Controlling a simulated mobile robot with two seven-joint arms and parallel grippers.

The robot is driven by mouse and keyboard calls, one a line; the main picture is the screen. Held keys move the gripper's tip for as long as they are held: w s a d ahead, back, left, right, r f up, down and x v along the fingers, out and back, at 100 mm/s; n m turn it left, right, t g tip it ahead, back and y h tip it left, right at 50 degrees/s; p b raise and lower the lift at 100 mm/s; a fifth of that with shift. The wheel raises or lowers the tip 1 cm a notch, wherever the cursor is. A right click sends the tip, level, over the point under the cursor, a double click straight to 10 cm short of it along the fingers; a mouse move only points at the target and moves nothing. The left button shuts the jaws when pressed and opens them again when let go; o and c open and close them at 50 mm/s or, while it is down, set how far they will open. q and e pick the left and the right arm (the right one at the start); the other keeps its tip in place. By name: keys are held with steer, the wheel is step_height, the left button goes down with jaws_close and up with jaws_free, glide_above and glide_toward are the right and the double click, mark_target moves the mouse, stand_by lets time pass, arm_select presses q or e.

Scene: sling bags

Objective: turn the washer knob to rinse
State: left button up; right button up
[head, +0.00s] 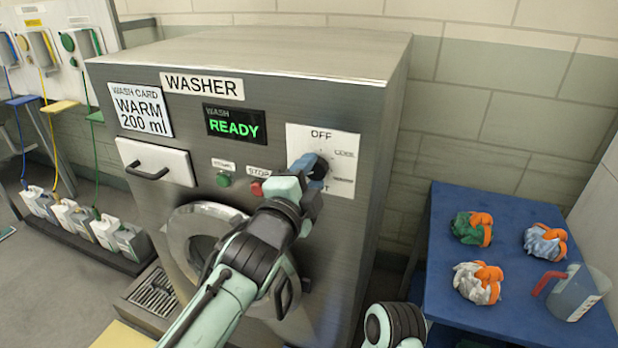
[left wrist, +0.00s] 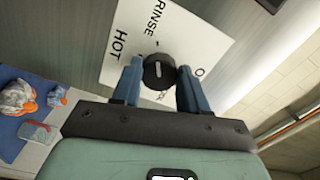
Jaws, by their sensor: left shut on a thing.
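The washer (head: 290,85) stands in the middle with a lit READY display (head: 235,124). Its white dial plate (head: 342,150) shows OFF at the top. My left gripper (head: 312,170) is at the plate and covers much of the knob in the head view. In the left wrist view the black knob (left wrist: 158,70) sits between the blue fingertips of my left gripper (left wrist: 160,88), which is shut on it. RINSE and HOT are readable on the plate (left wrist: 180,30) there. A white pointer line shows on the knob; I cannot tell which label it meets. My right gripper is out of view.
Green and red buttons (head: 257,188), a drawer (head: 155,160) and the round door (head: 200,225) are on the washer front near my left arm. A blue table (head: 500,320) at the right holds tied bundles and a jug (head: 575,292).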

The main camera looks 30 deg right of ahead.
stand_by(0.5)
arm_select(q)
steer(key=o, duration=1.1)
steer(key=shift+c, duration=0.2)
steer(key=b+v, duration=0.8)
steer(key=v, duration=0.5)
steer(key=shift+s+b, duration=0.15)
steer(key=shift+b, duration=0.15)
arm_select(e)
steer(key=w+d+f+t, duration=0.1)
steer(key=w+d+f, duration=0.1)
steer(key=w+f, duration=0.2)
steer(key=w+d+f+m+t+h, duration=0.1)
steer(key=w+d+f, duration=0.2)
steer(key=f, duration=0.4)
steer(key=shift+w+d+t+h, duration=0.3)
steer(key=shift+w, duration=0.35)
arm_select(q)
steer(key=shift+a, duration=0.1)
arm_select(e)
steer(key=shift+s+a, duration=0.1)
